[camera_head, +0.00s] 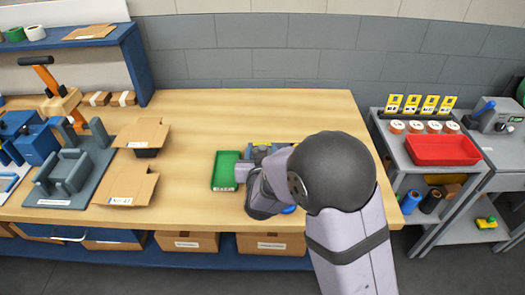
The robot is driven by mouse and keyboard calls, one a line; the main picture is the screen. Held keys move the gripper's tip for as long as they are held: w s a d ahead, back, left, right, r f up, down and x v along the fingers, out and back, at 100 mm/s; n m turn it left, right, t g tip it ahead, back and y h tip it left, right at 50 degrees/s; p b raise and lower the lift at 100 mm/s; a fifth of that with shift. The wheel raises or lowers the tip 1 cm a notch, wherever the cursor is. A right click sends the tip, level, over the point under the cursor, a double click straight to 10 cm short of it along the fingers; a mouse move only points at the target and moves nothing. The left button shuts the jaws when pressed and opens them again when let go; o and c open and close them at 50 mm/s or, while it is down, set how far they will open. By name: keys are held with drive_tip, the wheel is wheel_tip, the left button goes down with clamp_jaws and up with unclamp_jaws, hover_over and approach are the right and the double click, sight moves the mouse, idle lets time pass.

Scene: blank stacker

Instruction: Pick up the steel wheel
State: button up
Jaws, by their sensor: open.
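I cannot make out a steel wheel in this view; my arm covers part of the table's right half. My gripper (260,200) is at the end of the arm, low over the wooden table and just right of a green tray (225,172). It is open, but its fingertips are mostly hidden by the wrist, and I see nothing held. A blue and grey item (268,150) with yellow bits shows behind the arm, partly covered.
The wooden table (190,110) has free room at the back. Cardboard pieces (126,190) and a grey fixture (72,175) stand at left. At right, a grey cart (398,155) carries a red tray (443,150), several rolls and yellow cards.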

sight(263, 145)
drive_tip(key=shift+w+f, duration=0.2)
drive_tip(key=shift+w, duration=0.45)
drive_tip(key=shift+p+x, duration=1)
drive_tip(key=shift+x, duration=1.6)
drive_tip(key=shift+s+d+f, duration=0.1)
drive_tip(key=shift+d+f, duration=0.05)
drive_tip(key=shift+f, duration=0.05)
clamp_jaws()
